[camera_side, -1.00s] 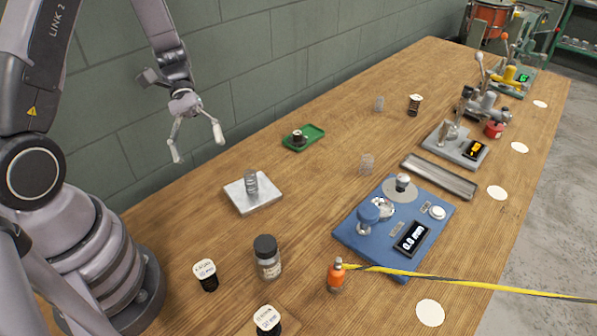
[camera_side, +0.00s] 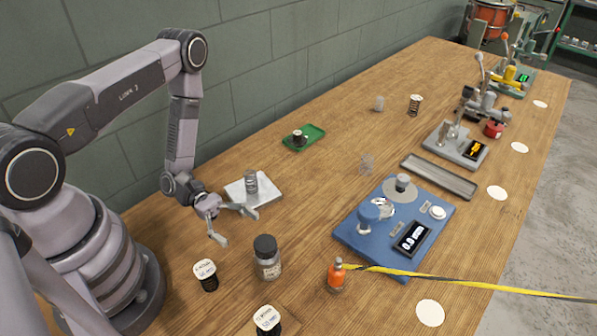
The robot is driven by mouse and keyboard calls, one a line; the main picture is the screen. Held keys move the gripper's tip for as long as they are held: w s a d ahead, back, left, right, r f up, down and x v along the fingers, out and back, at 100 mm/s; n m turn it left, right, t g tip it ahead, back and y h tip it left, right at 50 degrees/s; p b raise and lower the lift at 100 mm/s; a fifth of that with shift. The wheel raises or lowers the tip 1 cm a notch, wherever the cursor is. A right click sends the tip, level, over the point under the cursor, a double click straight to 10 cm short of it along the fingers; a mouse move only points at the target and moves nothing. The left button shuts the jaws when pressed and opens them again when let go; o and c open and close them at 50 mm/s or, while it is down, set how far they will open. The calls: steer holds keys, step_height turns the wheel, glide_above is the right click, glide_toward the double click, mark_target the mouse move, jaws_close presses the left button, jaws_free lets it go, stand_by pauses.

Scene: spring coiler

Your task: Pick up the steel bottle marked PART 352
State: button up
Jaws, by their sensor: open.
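A grey bottle (camera_side: 268,266) with a dark lid and a pale label stands upright on the bench, at the front left of centre. Its label is too small to read, so I cannot confirm PART 352, but it is the only bottle of a steel-like grey. My gripper (camera_side: 236,227) is open and empty, up and to the left of the bottle, with its two fingers spread. One fingertip points to the front of the bench and the other is in front of the metal plate's near edge. The gripper appears apart from the bottle.
A metal plate (camera_side: 236,191) with a coil spring lies behind my gripper. Two dark, white-topped spools (camera_side: 209,283) (camera_side: 267,318) stand near the bottle. An orange bottle (camera_side: 336,279), yellow-black tape (camera_side: 450,281) and a blue machine (camera_side: 350,238) are to the right. A green tray (camera_side: 313,135) lies farther back.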

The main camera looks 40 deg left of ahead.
mark_target(257, 240)
steer(key=shift+w+d, duration=0.15)
steer(key=shift+d, duration=1.6)
steer(key=shift+w+d, duration=0.15)
steer(key=shift+d, duration=1.6)
steer(key=shift+c, duration=0.3)
